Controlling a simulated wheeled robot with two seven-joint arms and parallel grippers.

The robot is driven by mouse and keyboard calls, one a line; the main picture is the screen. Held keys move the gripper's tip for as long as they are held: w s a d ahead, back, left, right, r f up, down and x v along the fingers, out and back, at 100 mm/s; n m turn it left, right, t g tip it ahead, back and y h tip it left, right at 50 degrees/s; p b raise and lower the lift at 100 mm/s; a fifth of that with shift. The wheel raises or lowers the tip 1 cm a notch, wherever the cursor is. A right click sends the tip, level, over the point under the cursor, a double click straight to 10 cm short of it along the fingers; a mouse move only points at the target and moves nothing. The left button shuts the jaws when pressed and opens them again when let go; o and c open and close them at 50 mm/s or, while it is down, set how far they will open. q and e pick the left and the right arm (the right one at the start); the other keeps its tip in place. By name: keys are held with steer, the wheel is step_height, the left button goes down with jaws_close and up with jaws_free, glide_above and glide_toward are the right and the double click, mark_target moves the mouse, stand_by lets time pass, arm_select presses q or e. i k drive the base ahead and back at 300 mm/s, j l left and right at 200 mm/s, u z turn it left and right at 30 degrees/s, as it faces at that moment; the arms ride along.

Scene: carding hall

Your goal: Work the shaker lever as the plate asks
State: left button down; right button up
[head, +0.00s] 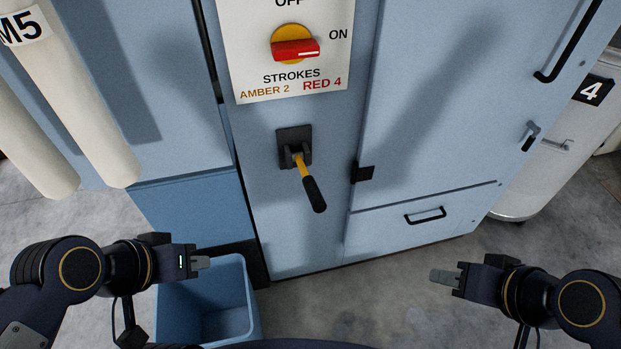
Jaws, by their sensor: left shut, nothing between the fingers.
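The shaker lever (313,193) has a yellow shaft and a black grip. It comes out of a dark square mount on the blue cabinet front and slants down to the right. The white plate (247,50) above it reads STROKES, AMBER 2, RED 4. On the plate, a red switch handle (296,50) on a yellow disc lies sideways toward ON. My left gripper (201,263) is shut and empty, left of and below the lever, apart from it. My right gripper (443,277) is right of and below the lever, touching nothing; its jaw gap is not clear.
A blue open bin (247,306) stands on the floor below my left gripper. A black handle (425,215) is on the lower drawer, and a small black latch block (362,173) sits right of the lever. Cream pipes (75,90) stand at left. A white drum marked 4 (560,150) stands at right.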

mark_target(317, 201)
steer(key=i+l, duration=0.15)
steer(key=l, duration=0.25)
steer(key=i+l+u, duration=0.1)
steer(key=l, duration=0.25)
steer(key=i+l, duration=0.1)
steer(key=l, duration=0.3)
